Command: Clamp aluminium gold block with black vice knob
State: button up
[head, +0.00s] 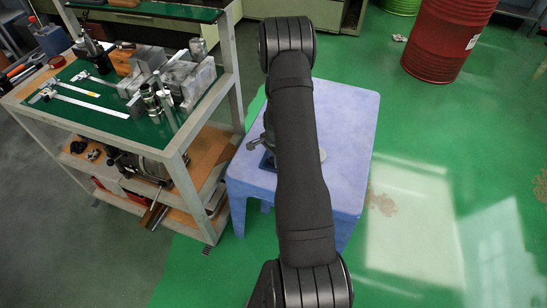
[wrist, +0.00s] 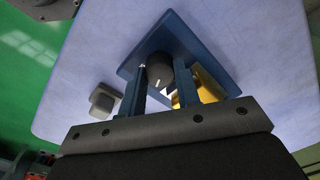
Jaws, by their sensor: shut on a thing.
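The blue vice (wrist: 178,32) sits on the pale blue table, its base turned like a diamond in the wrist view. Its black knob (wrist: 159,71), with a light mark on its face, is between my two fingers. My gripper (wrist: 160,82) is shut on this knob. The gold block (wrist: 208,86) shows at the vice, just right of my right finger and partly hidden by it. I cannot tell whether the vice jaws touch the block. In the head view my arm hides most of the vice; a blue edge (head: 267,161) shows left of it.
The pale blue table (head: 347,120) has bare room right of my arm. A small grey object (wrist: 104,101) lies left of the vice. The tooling cart (head: 172,150), with tools and metal blocks, stands close on the left. A red drum (head: 442,40) stands back right.

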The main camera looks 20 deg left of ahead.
jog(key=shift+s+m, duration=0.1)
jog(key=shift+m, duration=0.3)
jog(key=o, duration=1)
jog(key=shift+c, duration=0.2)
jog(key=shift+r, duration=0.1)
notch_tip(320, 180, up, 17)
jog(key=shift+s+d, duration=0.15)
jog(key=shift+d, duration=0.1)
jog(key=shift+c, duration=0.3)
